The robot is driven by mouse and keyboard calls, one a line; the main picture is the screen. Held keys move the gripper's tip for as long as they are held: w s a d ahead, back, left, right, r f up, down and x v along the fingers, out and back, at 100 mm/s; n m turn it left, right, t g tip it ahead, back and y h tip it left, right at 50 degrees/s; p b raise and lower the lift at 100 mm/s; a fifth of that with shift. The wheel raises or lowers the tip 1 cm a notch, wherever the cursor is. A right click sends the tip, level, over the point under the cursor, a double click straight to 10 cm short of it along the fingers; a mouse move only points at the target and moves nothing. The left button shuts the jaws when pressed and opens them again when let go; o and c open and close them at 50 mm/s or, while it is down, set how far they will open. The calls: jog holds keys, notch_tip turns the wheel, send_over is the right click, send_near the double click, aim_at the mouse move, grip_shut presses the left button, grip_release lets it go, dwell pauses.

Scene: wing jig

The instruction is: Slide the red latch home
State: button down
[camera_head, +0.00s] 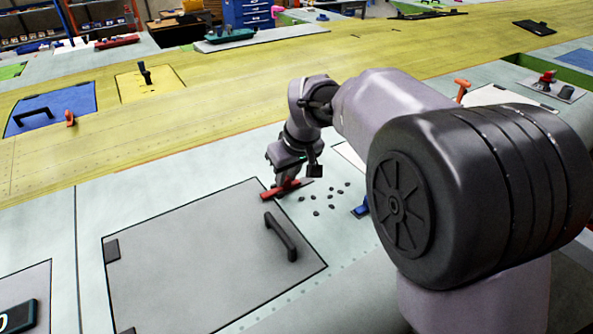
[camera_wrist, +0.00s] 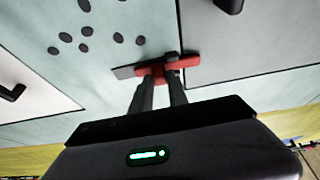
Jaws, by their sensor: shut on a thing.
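The red latch (camera_head: 281,189) lies at the upper right corner of a grey hatch panel (camera_head: 190,260) in the head view. In the wrist view the red latch (camera_wrist: 184,63) has a dark flat strip at its left, and its right end reaches the edge of the grey panel. My gripper (camera_head: 288,181) is down at the latch. In the wrist view my gripper (camera_wrist: 160,76) has its two fingers close together, shut on the latch's upright part. The fingers partly hide the latch.
The grey panel has a black handle (camera_head: 281,237). Several dark round spots (camera_head: 330,197) lie right of the latch, with a blue latch (camera_head: 361,209) beyond them. A blue panel (camera_head: 52,110) and a yellow panel (camera_head: 150,95) lie farther back. An orange latch (camera_head: 70,118) stands beside the blue panel.

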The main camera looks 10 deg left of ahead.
jog(key=c, duration=1.6)
grip_release()
jog(key=shift+s+a, duration=0.1)
jog(key=o, duration=0.3)
jog(key=shift+s+a, duration=0.1)
jog(key=shift+a, duration=0.05)
jog(key=shift+r, duration=0.1)
jog(key=p+v, duration=0.5)
jog(key=v, duration=1.2)
jog(key=shift+d+r+p, duration=0.1)
jog(key=shift+d+p, duration=0.15)
jog(key=shift+p, duration=0.15)
